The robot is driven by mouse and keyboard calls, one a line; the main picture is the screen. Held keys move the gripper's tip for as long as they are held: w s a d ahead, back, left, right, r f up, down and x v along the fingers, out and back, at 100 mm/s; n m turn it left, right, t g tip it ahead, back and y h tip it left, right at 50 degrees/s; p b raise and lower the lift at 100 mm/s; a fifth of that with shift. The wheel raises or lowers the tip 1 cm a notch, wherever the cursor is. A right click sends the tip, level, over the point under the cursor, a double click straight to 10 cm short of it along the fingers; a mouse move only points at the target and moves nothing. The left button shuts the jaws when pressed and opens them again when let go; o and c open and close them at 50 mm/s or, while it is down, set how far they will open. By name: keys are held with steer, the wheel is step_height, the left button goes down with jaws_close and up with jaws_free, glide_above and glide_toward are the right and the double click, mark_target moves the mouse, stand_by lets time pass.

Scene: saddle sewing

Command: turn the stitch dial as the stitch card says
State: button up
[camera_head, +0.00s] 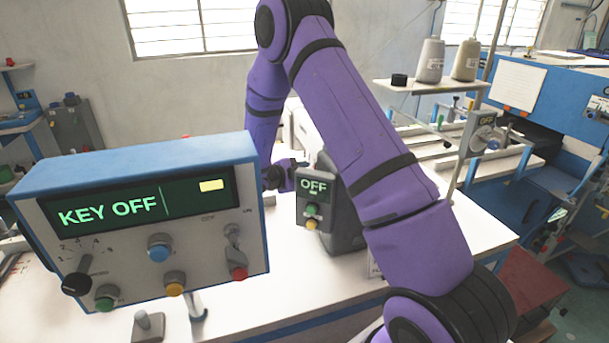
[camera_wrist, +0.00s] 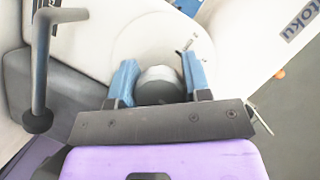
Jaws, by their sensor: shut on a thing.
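In the wrist view my gripper (camera_wrist: 160,70) has its two blue fingers on either side of a round grey knob (camera_wrist: 160,86), which looks like the stitch dial, and is shut on it. The knob stands in front of a pale round plate (camera_wrist: 135,42) on a white machine body. Dial marks are not readable, so its setting cannot be told. In the head view the gripper and this knob are hidden behind the control box and my arm. A small white card (camera_head: 375,266) is mostly covered by my arm; I cannot tell whether it is the stitch card.
A blue-topped control box (camera_head: 140,165) reads KEY OFF and carries knobs and coloured buttons. A small grey box (camera_head: 316,208) reads OFF. Thread cones (camera_head: 430,62) stand on a shelf behind. In the wrist view a grey rod with a dark ball (camera_wrist: 38,120) is left of the fingers.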

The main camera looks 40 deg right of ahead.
steer(key=m+t+h, duration=0.1)
steer(key=m, duration=0.1)
steer(key=shift+m, duration=0.4)
steer(key=shift+r+m+t+h, duration=0.15)
steer(key=shift+m+h, duration=0.15)
steer(key=shift+m, duration=0.35)
steer(key=shift+m+t+h, duration=0.15)
steer(key=shift+m+h, duration=0.15)
steer(key=shift+m, duration=0.35)
steer(key=o, duration=0.9)
steer(key=shift+o, duration=0.2)
